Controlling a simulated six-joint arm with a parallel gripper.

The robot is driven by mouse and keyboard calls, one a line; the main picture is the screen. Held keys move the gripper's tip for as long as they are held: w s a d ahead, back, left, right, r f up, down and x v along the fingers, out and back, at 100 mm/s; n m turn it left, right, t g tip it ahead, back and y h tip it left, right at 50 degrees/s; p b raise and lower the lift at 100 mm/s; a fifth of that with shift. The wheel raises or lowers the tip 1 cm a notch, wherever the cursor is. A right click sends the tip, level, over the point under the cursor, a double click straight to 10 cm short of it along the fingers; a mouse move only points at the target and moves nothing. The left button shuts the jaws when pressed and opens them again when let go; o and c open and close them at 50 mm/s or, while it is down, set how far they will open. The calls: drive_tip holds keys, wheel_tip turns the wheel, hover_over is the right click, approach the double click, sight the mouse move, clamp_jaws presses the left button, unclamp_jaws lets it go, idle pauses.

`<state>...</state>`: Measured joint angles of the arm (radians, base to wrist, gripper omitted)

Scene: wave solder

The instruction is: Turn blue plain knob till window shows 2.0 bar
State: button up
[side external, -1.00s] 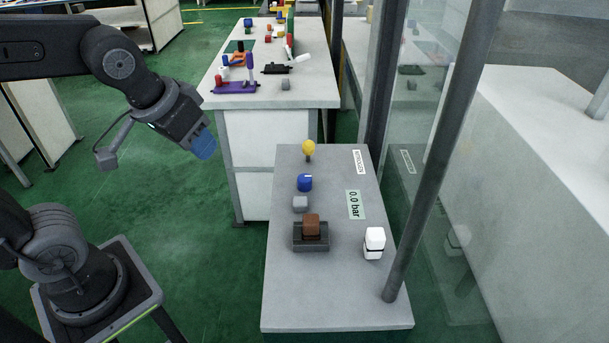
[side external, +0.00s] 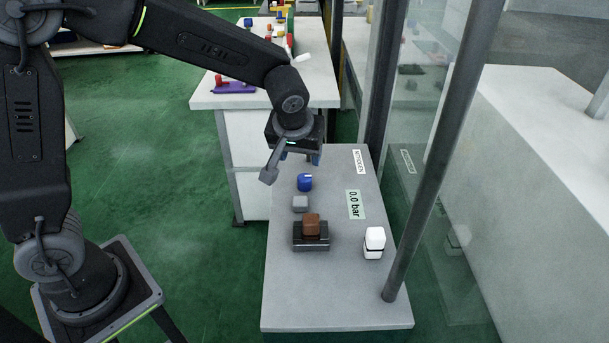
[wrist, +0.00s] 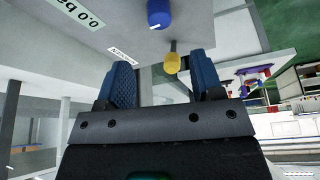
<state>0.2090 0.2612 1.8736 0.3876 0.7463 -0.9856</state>
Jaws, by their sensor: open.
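The blue plain knob (side external: 304,182) stands on the grey bench top with a white mark on its top. It also shows at the top of the wrist view (wrist: 158,12). The display window (side external: 354,204) to its right reads 0.0 bar; part of it shows in the wrist view (wrist: 78,10). My gripper (side external: 300,157) is open and empty, above the far end of the bench, beyond the blue knob. In the wrist view its blue fingers (wrist: 165,80) are apart, with a yellow knob (wrist: 172,62) seen between them. My gripper hides that yellow knob in the side view.
A white label (side external: 359,161) lies beyond the window. A dark post (side external: 440,160) and glass panel run along the right.

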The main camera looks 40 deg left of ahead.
sight(304, 176)
drive_tip(key=x, duration=1)
drive_tip(key=shift+f, duration=0.15)
drive_tip(key=c, duration=0.9)
drive_tip(key=shift+m, duration=0.4)
drive_tip(key=m+h, duration=0.2)
drive_tip(key=m, duration=0.3)
drive_tip(key=shift+a+m, duration=0.1)
drive_tip(key=shift+m, duration=0.2)
drive_tip(key=shift+m+h, duration=0.6)
drive_tip(key=shift+m, duration=0.75)
drive_tip(key=shift+m+h, duration=0.6)
drive_tip(key=shift+m, duration=1.05)
